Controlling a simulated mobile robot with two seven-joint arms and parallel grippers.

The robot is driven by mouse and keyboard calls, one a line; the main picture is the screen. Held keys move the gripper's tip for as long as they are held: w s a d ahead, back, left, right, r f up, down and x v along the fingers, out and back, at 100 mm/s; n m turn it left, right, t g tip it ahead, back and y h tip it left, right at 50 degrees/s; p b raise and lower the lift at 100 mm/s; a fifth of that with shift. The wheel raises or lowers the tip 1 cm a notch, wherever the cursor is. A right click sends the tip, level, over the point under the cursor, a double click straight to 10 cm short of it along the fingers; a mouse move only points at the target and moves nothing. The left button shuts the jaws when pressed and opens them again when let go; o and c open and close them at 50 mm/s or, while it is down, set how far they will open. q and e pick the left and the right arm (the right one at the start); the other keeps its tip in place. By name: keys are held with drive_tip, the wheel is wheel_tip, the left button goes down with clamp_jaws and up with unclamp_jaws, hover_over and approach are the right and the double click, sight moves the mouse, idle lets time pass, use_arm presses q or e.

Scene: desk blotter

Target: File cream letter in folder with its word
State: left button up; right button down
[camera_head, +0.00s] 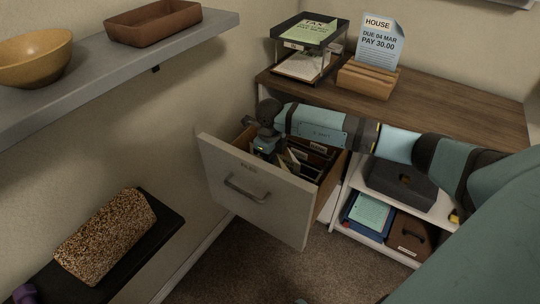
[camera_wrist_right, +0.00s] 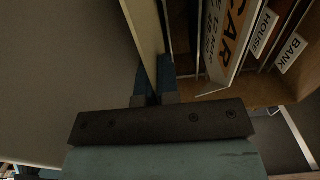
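The cream letter (camera_wrist_right: 226,40), printed CAR, stands upright and tilted in the open drawer (camera_head: 243,190). Its lower part is hidden, and I cannot tell for sure which folder it is in. Folder tabs HOUSE (camera_wrist_right: 263,33) and BANK (camera_wrist_right: 291,53) show beside it; the CAR tab is not clearly seen. My right gripper (camera_head: 264,148) points down at the drawer's front panel, its fingertips (camera_wrist_right: 154,85) close together by the panel's top edge, to the left of the letter in the wrist view. Whether they are closed on the panel is unclear. My left gripper is out of view.
On the desk (camera_head: 450,113), a HOUSE letter (camera_head: 380,42) stands in a wooden holder (camera_head: 367,80) near a black tray stand (camera_head: 307,52) with a green TAX sheet (camera_head: 307,35). Lower shelves hold a dark box (camera_head: 400,185). Wall shelves (camera_head: 110,65) are at left.

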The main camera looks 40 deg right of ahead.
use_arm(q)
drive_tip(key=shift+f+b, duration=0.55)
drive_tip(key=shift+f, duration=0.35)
use_arm(e)
drive_tip(key=shift+f, duration=1.1)
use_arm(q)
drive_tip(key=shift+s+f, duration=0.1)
use_arm(e)
drive_tip(key=c, duration=1.3)
unclamp_jaws()
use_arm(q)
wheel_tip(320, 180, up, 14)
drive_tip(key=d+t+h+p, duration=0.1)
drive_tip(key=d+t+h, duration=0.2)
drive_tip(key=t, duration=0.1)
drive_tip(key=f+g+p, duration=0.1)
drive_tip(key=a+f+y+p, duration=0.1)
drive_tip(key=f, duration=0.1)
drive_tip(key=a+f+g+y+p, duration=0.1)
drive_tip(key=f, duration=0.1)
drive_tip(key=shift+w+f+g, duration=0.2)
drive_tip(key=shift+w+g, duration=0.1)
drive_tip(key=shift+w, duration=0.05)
use_arm(e)
wheel_tip(320, 180, up, 14)
